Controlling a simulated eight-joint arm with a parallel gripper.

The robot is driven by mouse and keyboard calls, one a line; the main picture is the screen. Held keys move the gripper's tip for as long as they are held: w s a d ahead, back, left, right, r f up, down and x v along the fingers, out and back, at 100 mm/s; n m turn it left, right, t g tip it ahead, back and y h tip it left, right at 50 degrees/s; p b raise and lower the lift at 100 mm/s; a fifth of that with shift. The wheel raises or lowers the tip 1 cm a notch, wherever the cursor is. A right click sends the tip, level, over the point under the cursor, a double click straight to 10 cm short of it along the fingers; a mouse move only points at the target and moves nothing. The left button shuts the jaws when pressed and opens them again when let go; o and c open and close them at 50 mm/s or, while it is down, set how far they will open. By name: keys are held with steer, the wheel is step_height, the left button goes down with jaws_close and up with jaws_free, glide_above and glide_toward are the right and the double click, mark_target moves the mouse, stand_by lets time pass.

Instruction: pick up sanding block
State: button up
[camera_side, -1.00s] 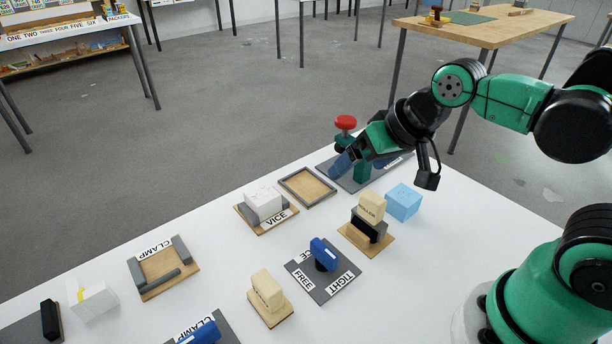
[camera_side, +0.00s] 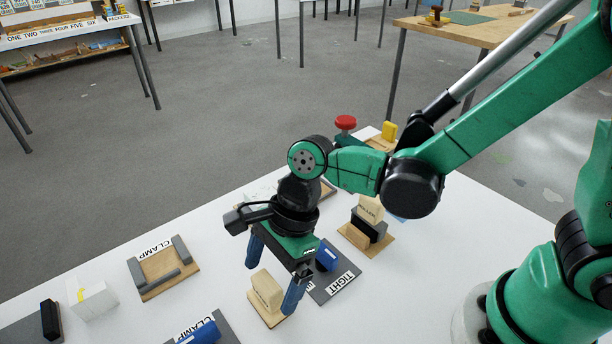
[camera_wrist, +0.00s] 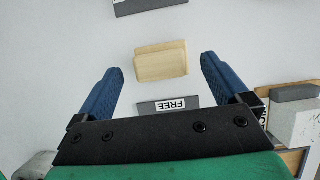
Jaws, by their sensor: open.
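A pale wooden block (camera_side: 267,288) on a thin wooden base stands near the table's front middle; it appears to be the sanding block, but its lettering is too small to read. My gripper (camera_side: 269,286) points down over it, with one blue finger on each side in the picture. In the wrist view, the block (camera_wrist: 161,62) lies between and slightly beyond the open fingers (camera_wrist: 161,66), with gaps on both sides and no visible contact.
A grey plate (camera_side: 339,283) with a blue handle (camera_side: 326,262) is close behind the right finger. A black and wooden block stand (camera_side: 368,232) is farther right. A clamp frame (camera_side: 163,268) and white box (camera_side: 92,300) are left. The front-right tabletop is bare.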

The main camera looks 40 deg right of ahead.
mark_target(266, 283)
steer(key=shift+x, duration=1.35)
steer(key=c, duration=1.4)
steer(key=shift+o, duration=0.2)
steer(key=shift+r, duration=0.1)
step_height(266, 283, up, 20)
